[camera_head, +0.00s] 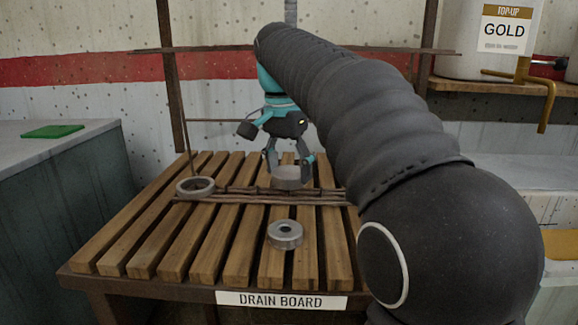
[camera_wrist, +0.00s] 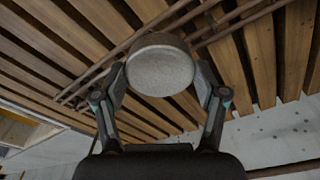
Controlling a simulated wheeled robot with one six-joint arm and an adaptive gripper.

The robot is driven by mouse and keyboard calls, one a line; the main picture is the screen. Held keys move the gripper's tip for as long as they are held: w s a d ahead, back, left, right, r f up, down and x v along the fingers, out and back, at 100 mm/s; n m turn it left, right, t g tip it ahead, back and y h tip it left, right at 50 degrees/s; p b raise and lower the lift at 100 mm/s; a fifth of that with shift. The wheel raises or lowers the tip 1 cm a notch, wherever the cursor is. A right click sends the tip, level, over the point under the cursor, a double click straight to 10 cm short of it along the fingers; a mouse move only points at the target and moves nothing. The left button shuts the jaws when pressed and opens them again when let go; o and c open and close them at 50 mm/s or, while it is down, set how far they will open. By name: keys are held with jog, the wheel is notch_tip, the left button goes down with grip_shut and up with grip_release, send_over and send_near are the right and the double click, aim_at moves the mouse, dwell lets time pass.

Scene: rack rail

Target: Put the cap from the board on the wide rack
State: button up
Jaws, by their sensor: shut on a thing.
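My gripper (camera_head: 288,166) is shut on a grey round cap (camera_head: 289,181), with one finger on each side of it. In the wrist view the cap (camera_wrist: 160,72) shows as a speckled grey disc between the fingertips (camera_wrist: 160,84). The cap is over or at the far part of the slatted drain board (camera_head: 150,245); I cannot tell whether it touches anything below. Dark thin rails (camera_head: 250,198) run across the board just in front of the cap. They also show behind the cap in the wrist view (camera_wrist: 108,60). I cannot tell which rails form the wide rack.
A grey ring (camera_head: 195,187) sits at the left end of the rails. A thick grey ring with a hole (camera_head: 285,234) lies on the front slats. Posts and a crossbar (camera_head: 215,50) stand behind the board. A counter with a green block (camera_head: 53,131) is at left.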

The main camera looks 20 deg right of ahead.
jog(key=shift+f+b, duration=0.6)
jog(key=shift+f, duration=0.65)
jog(key=o, duration=1.2)
